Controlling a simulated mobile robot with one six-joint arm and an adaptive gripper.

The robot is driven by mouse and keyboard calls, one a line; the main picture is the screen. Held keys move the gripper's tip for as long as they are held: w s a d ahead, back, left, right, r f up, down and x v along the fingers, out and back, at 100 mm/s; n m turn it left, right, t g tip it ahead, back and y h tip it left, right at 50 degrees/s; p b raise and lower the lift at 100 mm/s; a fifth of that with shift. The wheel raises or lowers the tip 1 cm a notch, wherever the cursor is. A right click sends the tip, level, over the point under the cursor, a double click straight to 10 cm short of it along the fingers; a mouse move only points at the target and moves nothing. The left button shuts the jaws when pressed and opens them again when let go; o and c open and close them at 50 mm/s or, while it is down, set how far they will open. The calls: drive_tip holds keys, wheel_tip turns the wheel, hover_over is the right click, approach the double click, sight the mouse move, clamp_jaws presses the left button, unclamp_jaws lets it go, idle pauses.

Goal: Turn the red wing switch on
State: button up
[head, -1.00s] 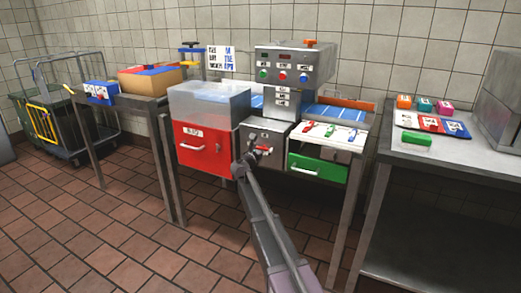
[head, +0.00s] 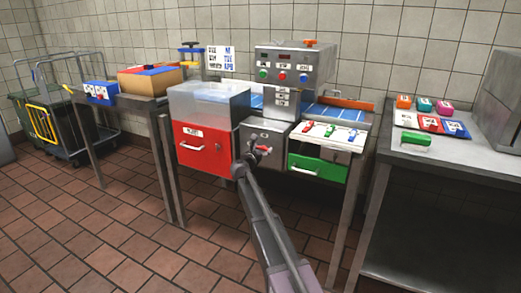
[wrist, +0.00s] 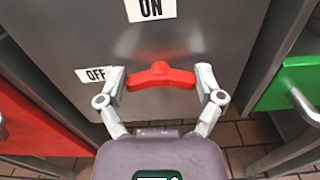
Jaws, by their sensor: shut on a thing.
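The red wing switch (wrist: 160,76) sits on a grey metal panel in the wrist view, its wings spanning left to right with a small raised nub at the top. My gripper (wrist: 162,80) has one finger at each wing end and is shut on the switch. An "ON" label (wrist: 150,9) is above the switch and an "OFF" label (wrist: 95,75) is to its left.
A red drawer front (head: 203,150) is left of the switch panel and a green drawer (head: 318,168) is right of it. A control box (head: 293,65) with coloured buttons stands above. A side table (head: 440,152) is at the right. The tiled floor in front is open.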

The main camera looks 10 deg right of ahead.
drive_tip(key=m, duration=0.4)
drive_tip(key=shift+w, duration=0.15)
drive_tip(key=m, duration=0.4)
drive_tip(key=shift+m, duration=0.3)
drive_tip(key=m, duration=0.4)
drive_tip(key=shift+d+f+m, duration=0.1)
drive_tip(key=shift+m, duration=2.2)
drive_tip(key=shift+f, duration=0.1)
drive_tip(key=o, duration=0.9)
drive_tip(key=shift+c, duration=0.2)
